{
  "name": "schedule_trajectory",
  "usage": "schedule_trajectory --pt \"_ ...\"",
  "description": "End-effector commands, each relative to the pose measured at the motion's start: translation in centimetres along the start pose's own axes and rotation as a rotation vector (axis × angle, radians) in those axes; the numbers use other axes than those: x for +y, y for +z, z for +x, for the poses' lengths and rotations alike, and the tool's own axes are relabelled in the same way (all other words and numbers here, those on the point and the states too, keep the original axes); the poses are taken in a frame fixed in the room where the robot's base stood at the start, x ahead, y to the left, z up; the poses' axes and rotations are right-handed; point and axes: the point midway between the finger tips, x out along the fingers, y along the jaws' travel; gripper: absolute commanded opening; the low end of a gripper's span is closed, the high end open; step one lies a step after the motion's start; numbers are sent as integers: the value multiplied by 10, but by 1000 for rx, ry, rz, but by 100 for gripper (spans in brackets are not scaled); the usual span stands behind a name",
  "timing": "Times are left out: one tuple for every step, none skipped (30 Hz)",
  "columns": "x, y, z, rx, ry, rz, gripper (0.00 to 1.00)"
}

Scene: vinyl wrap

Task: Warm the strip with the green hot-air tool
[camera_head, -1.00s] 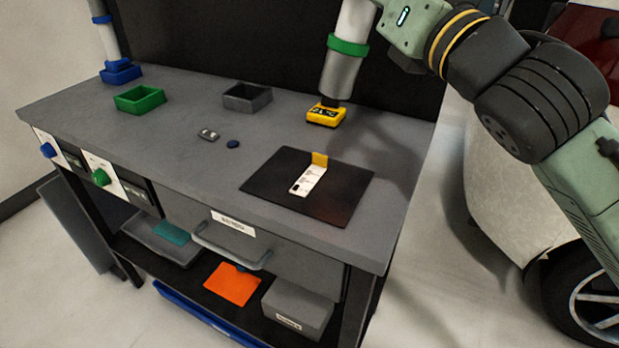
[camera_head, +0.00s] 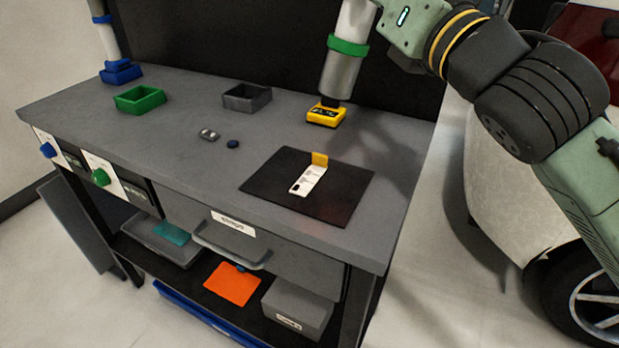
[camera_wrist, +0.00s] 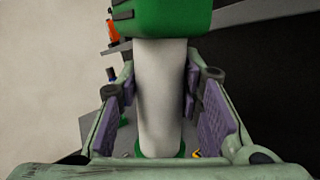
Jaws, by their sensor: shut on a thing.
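The green hot-air tool (camera_head: 341,75) is a pale cylinder with a green band. It hangs nozzle-down at the back right of the bench, its dark tip just above or at a yellow block with a dark face (camera_head: 326,115); I cannot tell whether they touch. In the wrist view my gripper (camera_wrist: 162,100) is shut around the tool's pale barrel (camera_wrist: 161,75), its purple pads on either side. The gripper is outside the head view. The white strip (camera_head: 308,181) with a yellow tab (camera_head: 319,159) lies flat on a black mat (camera_head: 345,197), forward of the tool.
An empty green holder (camera_head: 139,99) and a grey one (camera_head: 247,97) sit on the bench (camera_head: 190,165). A blue-banded tool stands in a blue base (camera_head: 121,73) at the far left. A green knob (camera_head: 101,177) and blue knob (camera_head: 47,150) are on the front. Small items lie mid-bench.

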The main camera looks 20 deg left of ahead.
Motion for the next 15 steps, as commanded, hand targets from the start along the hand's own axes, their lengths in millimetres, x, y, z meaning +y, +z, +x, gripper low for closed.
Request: schedule_trajectory --pt "0 2 0 -3 1 -1 0" --pt "0 2 0 -3 1 -1 0" --pt "0 2 0 -3 1 -1 0" --pt "0 2 0 -3 1 -1 0" --pt "1 2 0 -3 1 -1 0" --pt "3 3 -2 -3 2 -2 0" --pt "7 4 -3 -3 3 -2 0" --pt "11 5 -6 -3 4 -4 0" --pt "19 7 -10 -4 3 -6 0" --pt "26 9 -14 -3 4 -7 0" --pt "34 11 -18 -4 4 -8 0" --pt "44 14 -23 -3 4 -8 0" --pt "51 15 -27 -4 4 -7 0" --pt "58 17 -31 -3 2 -8 0" --pt "68 20 -36 -3 4 -8 0"
